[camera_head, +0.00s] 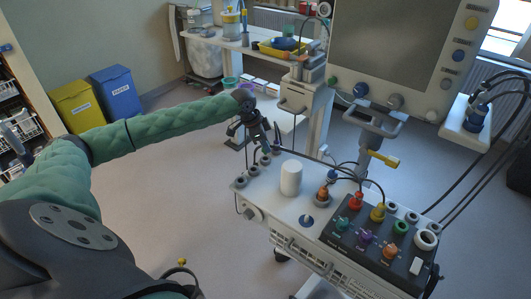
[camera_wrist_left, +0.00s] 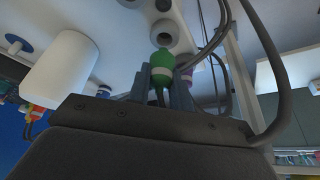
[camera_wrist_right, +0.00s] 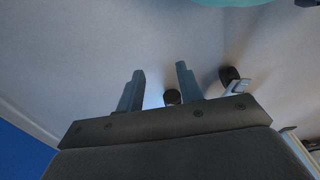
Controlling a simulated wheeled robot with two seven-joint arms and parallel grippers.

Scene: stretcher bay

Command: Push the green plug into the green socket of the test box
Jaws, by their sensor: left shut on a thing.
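My left gripper (camera_head: 264,142) is over the far left end of the cart top. In the left wrist view its fingers (camera_wrist_left: 167,75) are shut on the green plug (camera_wrist_left: 161,62), which has a pale band and a cable below. A grey ring-shaped holder (camera_wrist_left: 166,33) shows just past the plug's tip; I cannot tell whether they touch. The plug is not clear in the head view. The dark test box (camera_head: 332,237) is at the cart's right, with a green-ringed socket (camera_head: 401,227) that looks empty. My right gripper (camera_wrist_right: 158,82) is open and empty, above the floor.
A white cylinder (camera_head: 291,178) stands on the cart between my left gripper and the test box. A monitor (camera_head: 395,50) rises behind. Grey holders line the cart's left edge.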

